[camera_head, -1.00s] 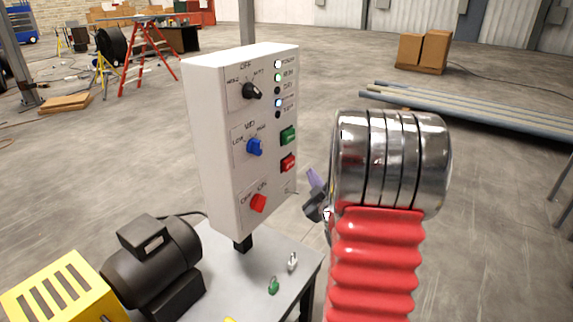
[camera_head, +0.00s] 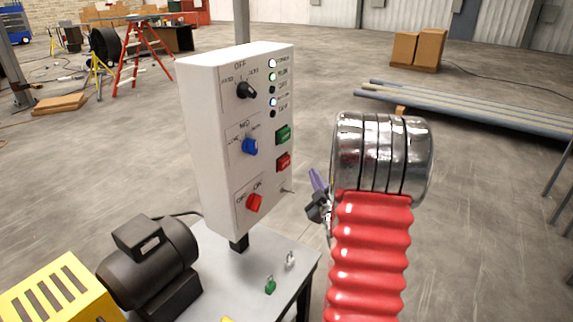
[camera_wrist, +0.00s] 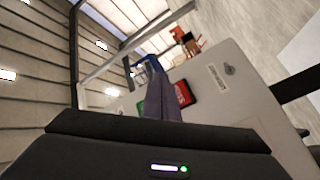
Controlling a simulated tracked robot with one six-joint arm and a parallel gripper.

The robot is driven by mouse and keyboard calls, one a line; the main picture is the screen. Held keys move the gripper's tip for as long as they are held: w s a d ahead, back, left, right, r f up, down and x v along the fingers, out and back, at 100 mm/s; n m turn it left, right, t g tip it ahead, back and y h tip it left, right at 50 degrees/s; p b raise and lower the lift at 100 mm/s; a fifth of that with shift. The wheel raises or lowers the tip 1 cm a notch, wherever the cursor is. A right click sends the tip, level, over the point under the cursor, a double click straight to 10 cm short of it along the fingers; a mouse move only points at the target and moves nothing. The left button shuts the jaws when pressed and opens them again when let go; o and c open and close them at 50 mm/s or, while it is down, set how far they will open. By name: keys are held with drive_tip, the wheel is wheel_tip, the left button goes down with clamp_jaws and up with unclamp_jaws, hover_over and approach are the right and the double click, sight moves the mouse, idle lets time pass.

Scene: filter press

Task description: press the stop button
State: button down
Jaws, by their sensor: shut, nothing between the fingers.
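The red stop button (camera_head: 283,161) sits low on the right side of the white control box's face, below a green button (camera_head: 283,135). My gripper (camera_head: 316,178) shows as purple fingers to the right of the red button, partly hidden behind my wrist. It looks apart from the box. In the wrist view my shut fingers (camera_wrist: 163,100) point toward the box face. The red button (camera_wrist: 185,93) shows just right of them, and part of the green button (camera_wrist: 141,106) shows to their left. The fingers cover part of the buttons' area.
The white control box (camera_head: 205,140) also carries a black knob (camera_head: 246,90), a blue knob (camera_head: 250,146) and a red knob (camera_head: 254,202). It stands on a grey table (camera_head: 245,285) with a black motor (camera_head: 150,260).

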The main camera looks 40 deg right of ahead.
approach(289, 161)
drive_tip(key=shift+w+d+r, duration=0.15)
drive_tip(key=shift+w+d, duration=1.5)
drive_tip(key=shift+d, duration=0.05)
drive_tip(key=shift+w, duration=0.1)
idle(0.7)
drive_tip(key=shift+w+a, duration=0.1)
drive_tip(key=shift+w, duration=0.2)
drive_tip(key=shift+w+a, duration=0.2)
drive_tip(key=shift+w, duration=0.35)
idle(1.3)
drive_tip(key=shift+s+d, duration=0.3)
drive_tip(key=shift+s, duration=0.7)
drive_tip(key=shift+s+d, duration=0.25)
drive_tip(key=shift+s, duration=0.55)
drive_tip(key=shift+s+d, duration=0.2)
drive_tip(key=shift+s, duration=0.6)
drive_tip(key=shift+s+d, duration=0.25)
drive_tip(key=shift+s, duration=0.55)
